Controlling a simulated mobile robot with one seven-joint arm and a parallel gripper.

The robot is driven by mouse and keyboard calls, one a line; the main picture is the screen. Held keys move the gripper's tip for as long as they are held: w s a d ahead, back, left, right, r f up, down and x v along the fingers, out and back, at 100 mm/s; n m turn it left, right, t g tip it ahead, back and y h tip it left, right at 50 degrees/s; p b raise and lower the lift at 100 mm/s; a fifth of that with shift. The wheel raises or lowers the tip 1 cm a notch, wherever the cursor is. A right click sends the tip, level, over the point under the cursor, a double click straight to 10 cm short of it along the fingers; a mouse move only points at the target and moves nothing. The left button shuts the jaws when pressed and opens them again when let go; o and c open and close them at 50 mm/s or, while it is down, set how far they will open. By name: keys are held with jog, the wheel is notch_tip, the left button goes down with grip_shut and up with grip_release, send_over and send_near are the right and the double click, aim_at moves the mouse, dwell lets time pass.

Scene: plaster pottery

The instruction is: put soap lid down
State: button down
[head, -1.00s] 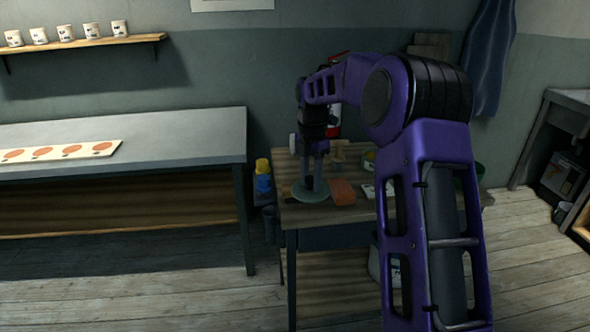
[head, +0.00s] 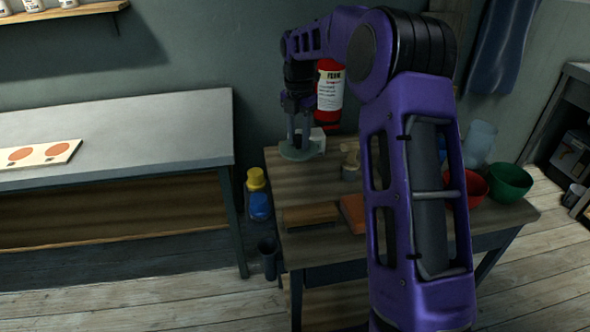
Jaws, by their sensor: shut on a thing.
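A round grey-green lid (head: 290,153), which I take to be the soap lid, is at the back left of the small wooden table (head: 285,185). My gripper (head: 300,143) points down and is shut on the lid's middle, where a knob would be; the fingers hide that part. The lid looks level. I cannot tell whether it touches the tabletop or hangs just above it. A small pale object (head: 318,138) shows right behind the gripper, partly hidden.
A brown block (head: 310,217), an orange block (head: 353,212) and a wooden tool (head: 350,168) lie near. Red (head: 472,190) and green (head: 508,180) bowls stand right, beyond my arm. A fire extinguisher (head: 330,97) is behind; a yellow-capped blue bottle (head: 258,200) is left of the table.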

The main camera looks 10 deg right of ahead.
jog(key=shift+w+f, duration=0.1)
jog(key=shift+f, duration=0.2)
notch_tip(320, 180, down, 9)
jog(key=shift+f+b, duration=0.2)
jog(key=shift+b, duration=0.7)
jog(key=c, duration=0.5)
grip_release()
jog(key=shift+f, duration=0.1)
notch_tip(320, 180, up, 12)
jog(key=shift+r+p, duration=0.15)
jog(key=shift+p, duration=0.9)
